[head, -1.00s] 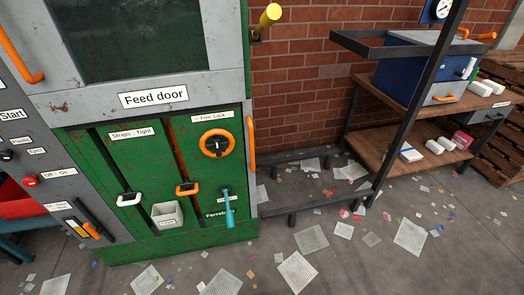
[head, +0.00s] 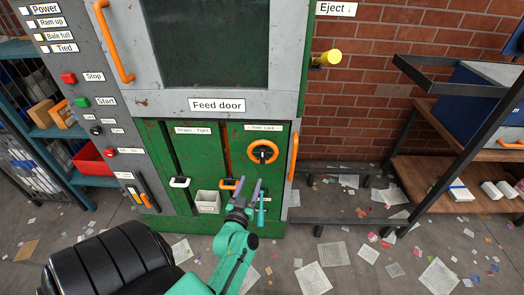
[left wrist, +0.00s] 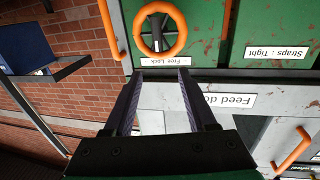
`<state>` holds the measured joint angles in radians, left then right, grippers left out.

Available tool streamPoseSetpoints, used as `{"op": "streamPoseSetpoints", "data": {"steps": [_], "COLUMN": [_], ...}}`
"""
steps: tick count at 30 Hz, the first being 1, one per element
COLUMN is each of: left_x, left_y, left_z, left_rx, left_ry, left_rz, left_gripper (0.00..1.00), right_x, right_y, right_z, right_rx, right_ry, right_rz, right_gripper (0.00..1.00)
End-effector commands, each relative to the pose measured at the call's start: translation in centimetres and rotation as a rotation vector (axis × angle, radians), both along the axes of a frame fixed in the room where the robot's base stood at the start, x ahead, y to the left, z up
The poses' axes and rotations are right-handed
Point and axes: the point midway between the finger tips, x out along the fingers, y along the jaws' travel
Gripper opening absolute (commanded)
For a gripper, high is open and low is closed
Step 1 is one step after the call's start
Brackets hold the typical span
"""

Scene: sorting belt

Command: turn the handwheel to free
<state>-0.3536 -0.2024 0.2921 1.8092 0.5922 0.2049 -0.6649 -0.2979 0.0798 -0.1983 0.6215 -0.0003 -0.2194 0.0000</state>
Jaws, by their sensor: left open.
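The handwheel (head: 263,151) is an orange ring with a dark hub on the green panel under the feed door, below a label reading "Free" and "Lock". My left gripper (head: 247,186) is open and empty, below and slightly left of the wheel in the head view. In the left wrist view the handwheel (left wrist: 160,53) appears upside down beyond the fingertips of the left gripper (left wrist: 162,72). Which label end the wheel is set to cannot be read. My right gripper is out of view.
The feed door (head: 212,45) is above the panel. An orange bar handle (head: 294,157) runs beside the wheel on the right. Orange strap handle (head: 229,184), white handle (head: 180,182), grey bin (head: 208,202) and teal-handled tool (head: 261,212) are lower down. Litter covers the floor.

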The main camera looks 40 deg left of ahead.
Motion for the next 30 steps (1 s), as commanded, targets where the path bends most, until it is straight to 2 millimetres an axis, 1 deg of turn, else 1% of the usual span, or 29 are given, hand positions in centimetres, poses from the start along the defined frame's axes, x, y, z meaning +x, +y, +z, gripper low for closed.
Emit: {"op": "streamPoseSetpoints", "data": {"steps": [2, 5, 12, 15, 18, 22, 28, 29, 30], "left_x": [0.9, 2.8, 8.7, 10.8, 12.2, 12.9, 13.0, 13.0, 12.9], "left_y": [0.4, 1.2, 4.1, 5.1, 5.8, 6.1, 6.1, 6.1, 6.1], "left_z": [-0.2, -0.3, -0.5, -0.4, -0.4, -0.3, -0.2, -0.2, -0.2], "left_rx": [0.001, -0.001, -0.001, -0.003, -0.002, -0.001, -0.002, -0.002, -0.002], "left_ry": [-0.004, -0.007, -0.005, -0.005, -0.001, 0.000, 0.001, 0.001, 0.001], "left_rz": [0.000, -0.001, -0.003, -0.003, -0.004, -0.005, -0.005, -0.005, -0.005], "left_gripper": [0.57, 0.57, 0.57, 0.57, 0.57, 0.57, 0.57, 0.49, 0.34], "right_x": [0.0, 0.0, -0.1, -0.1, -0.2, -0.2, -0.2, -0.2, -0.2], "right_y": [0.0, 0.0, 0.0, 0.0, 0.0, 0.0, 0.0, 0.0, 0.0], "right_z": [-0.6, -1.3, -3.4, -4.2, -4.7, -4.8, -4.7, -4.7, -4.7], "right_rx": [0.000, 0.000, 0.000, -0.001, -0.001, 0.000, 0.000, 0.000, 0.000], "right_ry": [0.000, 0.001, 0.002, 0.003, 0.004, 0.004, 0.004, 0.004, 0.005], "right_rz": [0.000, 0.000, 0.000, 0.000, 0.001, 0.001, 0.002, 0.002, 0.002], "right_gripper": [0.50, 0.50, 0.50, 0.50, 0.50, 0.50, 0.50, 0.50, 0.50]}}
